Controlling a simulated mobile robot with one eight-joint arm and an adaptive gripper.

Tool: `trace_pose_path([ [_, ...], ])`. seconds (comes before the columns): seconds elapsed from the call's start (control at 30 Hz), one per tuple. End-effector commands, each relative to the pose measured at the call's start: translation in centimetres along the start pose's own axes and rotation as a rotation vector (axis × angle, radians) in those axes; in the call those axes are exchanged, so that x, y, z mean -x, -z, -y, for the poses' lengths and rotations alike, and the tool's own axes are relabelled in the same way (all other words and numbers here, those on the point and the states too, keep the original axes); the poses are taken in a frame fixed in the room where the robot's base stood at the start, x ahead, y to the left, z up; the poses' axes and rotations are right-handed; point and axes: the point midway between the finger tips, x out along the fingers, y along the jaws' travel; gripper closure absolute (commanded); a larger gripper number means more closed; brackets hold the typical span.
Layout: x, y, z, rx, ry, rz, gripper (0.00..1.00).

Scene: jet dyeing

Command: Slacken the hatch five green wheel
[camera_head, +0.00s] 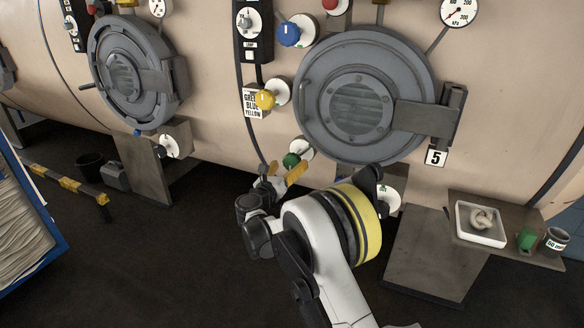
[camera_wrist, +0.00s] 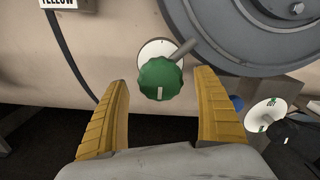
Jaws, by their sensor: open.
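The green wheel (camera_head: 291,160) is a small ribbed knob on a white round plate, low and left of the grey hatch (camera_head: 362,95) marked 5. In the wrist view the green wheel (camera_wrist: 160,79) shows a white line pointing down. My gripper (camera_head: 283,172) is open just in front of and below it in the head view. In the wrist view its two yellow fingers (camera_wrist: 163,105) stand left and right of the wheel, with gaps on both sides. I see no contact. The gripper holds nothing.
A yellow knob (camera_head: 265,99) and a blue knob (camera_head: 289,34) sit above the green wheel. A label plate (camera_head: 436,157) reads 5.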

Motion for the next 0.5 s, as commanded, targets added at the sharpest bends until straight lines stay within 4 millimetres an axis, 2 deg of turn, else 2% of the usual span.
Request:
trace_pose_path([
  [0.03,-0.8,0.2,0.0,0.000,0.001,0.000,0.21],
  [0.2,-2.2,0.1,0.0,-0.001,0.000,0.000,0.21],
  [0.5,-2.4,-0.1,0.0,-0.001,0.000,-0.001,0.21],
])
